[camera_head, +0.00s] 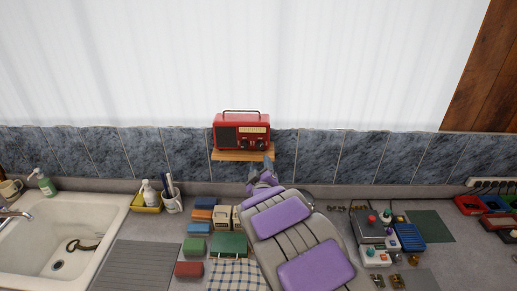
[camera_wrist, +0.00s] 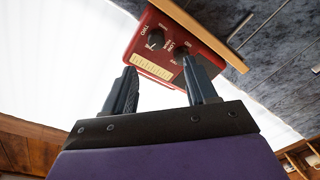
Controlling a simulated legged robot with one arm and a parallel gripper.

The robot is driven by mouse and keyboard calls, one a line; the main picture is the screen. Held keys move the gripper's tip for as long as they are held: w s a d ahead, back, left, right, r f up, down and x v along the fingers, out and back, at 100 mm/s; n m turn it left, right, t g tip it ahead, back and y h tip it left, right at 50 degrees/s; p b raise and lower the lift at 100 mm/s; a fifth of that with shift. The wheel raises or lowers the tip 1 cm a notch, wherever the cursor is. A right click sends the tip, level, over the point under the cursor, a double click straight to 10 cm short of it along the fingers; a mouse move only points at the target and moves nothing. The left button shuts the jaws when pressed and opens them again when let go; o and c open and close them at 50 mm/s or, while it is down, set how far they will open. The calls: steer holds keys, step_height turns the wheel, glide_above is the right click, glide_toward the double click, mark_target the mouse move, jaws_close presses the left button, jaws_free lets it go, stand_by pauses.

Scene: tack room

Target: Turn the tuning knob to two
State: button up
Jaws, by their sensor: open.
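A red radio (camera_head: 229,123) with a black speaker grille, a cream dial strip and dark knobs stands upright on a small wooden shelf (camera_head: 222,155) on the tiled wall. The wrist view shows the radio's front (camera_wrist: 138,62) turned over, with one dark knob (camera_wrist: 156,38) and a second knob (camera_wrist: 181,53) beside it. My gripper (camera_head: 262,170) is just below and in front of the radio's right half. In the wrist view its fingers (camera_wrist: 159,68) are apart and empty, with neither knob between them.
Below is a counter with a sink (camera_head: 20,245) at left, a grey drain mat (camera_head: 135,268), several coloured blocks and a checked cloth (camera_head: 235,274). Several small metal parts and a blue tray (camera_head: 410,238) lie at right. Air around the radio is clear.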

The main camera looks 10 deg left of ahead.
mark_target(260, 148)
steer(key=p+x, duration=0.1)
steer(key=x, duration=0.9)
steer(key=shift+d+r, duration=0.1)
steer(key=shift+d, duration=0.05)
steer(key=shift+w+p, duration=0.25)
steer(key=shift+p, duration=0.05)
steer(key=shift+c, duration=0.5)
steer(key=c, duration=1)
steer(key=shift+o, duration=0.2)
steer(key=shift+b, duration=0.3)
